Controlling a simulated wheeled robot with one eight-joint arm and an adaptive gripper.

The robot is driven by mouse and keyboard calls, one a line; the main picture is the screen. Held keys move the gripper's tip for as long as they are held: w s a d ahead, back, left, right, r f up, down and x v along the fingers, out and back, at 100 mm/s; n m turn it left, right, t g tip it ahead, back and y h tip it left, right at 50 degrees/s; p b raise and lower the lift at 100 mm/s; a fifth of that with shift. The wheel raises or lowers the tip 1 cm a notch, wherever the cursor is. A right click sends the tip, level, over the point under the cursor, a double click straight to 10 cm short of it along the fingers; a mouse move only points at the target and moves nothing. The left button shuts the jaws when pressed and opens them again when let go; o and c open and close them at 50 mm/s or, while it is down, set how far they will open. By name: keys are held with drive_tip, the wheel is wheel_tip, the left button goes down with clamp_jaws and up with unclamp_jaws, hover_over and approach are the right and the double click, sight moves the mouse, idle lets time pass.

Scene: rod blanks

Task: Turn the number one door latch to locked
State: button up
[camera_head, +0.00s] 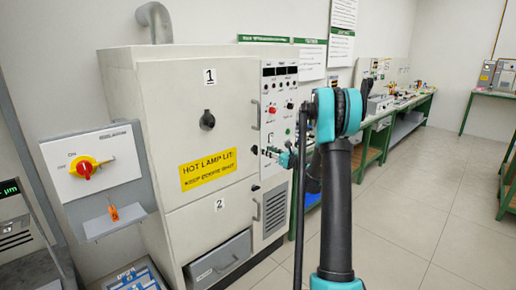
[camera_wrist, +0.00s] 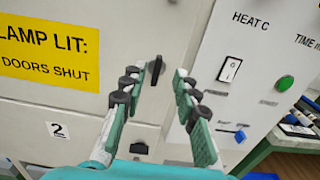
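The upper door of the pale cabinet (camera_head: 185,95) bears a label "1" (camera_head: 210,76). A small black latch (camera_head: 254,150) sits near this door's lower right edge. In the wrist view the latch (camera_wrist: 155,70) is a black lever standing roughly upright. My gripper (camera_head: 269,152) is in front of the cabinet at the latch's height. In the wrist view my gripper (camera_wrist: 160,80) is open, with one finger on each side of the latch. A gap shows at the right finger; I cannot tell whether the left one touches. No lock marking is readable.
A round black fitting (camera_head: 207,120) is on door one. Door two (camera_head: 215,215) is below, with a handle (camera_head: 256,208). A control panel (camera_head: 280,105) with buttons lies right of the doors. A grey box with a red-yellow switch (camera_head: 87,168) stands left.

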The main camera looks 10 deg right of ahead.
sight(255, 150)
drive_tip(key=x, duration=0.7)
drive_tip(key=shift+a, duration=0.1)
drive_tip(key=shift+c, duration=0.3)
clamp_jaws()
